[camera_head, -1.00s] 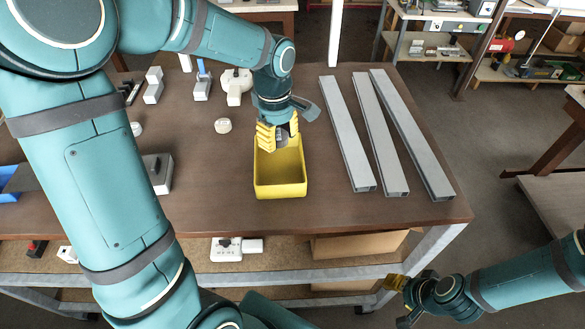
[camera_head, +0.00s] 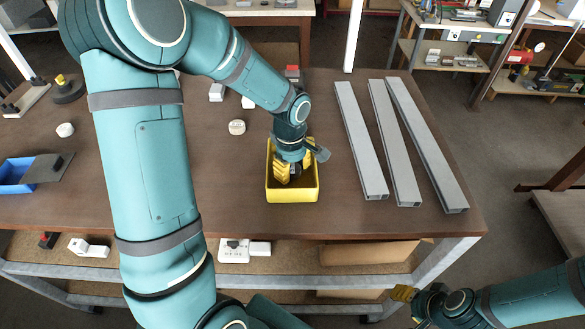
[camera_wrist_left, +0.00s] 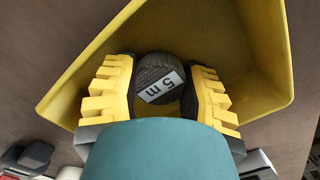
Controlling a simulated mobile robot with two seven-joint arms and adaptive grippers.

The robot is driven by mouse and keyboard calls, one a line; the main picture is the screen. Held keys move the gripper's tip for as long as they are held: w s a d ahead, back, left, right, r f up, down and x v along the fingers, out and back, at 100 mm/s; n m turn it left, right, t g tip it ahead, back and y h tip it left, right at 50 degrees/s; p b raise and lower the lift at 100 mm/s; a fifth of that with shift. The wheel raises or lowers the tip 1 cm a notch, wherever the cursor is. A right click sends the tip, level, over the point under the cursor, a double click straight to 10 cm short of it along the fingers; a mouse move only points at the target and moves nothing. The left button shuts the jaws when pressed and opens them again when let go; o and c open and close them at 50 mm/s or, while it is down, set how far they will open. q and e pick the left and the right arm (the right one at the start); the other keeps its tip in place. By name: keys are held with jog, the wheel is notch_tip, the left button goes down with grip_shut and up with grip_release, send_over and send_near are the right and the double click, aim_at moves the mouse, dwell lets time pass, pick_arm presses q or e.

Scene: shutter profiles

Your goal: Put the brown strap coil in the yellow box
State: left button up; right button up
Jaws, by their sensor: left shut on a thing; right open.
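The yellow box (camera_head: 292,196) stands on the brown table and also fills much of the left wrist view (camera_wrist_left: 268,98). My left gripper (camera_head: 290,174) points down inside the box opening. In the left wrist view its ribbed yellow fingers (camera_wrist_left: 160,92) are shut on the strap coil (camera_wrist_left: 150,68), a dark, round, woven roll with a white "5 m" label. The coil is between the fingers, within the box walls. Whether it touches the box floor cannot be told. My right gripper (camera_head: 404,294) is open, low at the right, off the table's front edge.
Several long grey profiles (camera_head: 396,145) lie to the right of the box. A small white round piece (camera_head: 237,127) lies to its left. A blue tray (camera_head: 14,176) with a dark plate is at the far left. Table in front of the box is bare.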

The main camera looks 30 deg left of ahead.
aim_at(291, 167)
pick_arm(q)
jog(key=shift+f, duration=0.1)
jog(key=o, duration=1.1)
jog(key=shift+c, duration=0.2)
notch_tip(291, 167, up, 12)
jog(key=shift+a+p, duration=0.25)
jog(key=shift+p, duration=0.05)
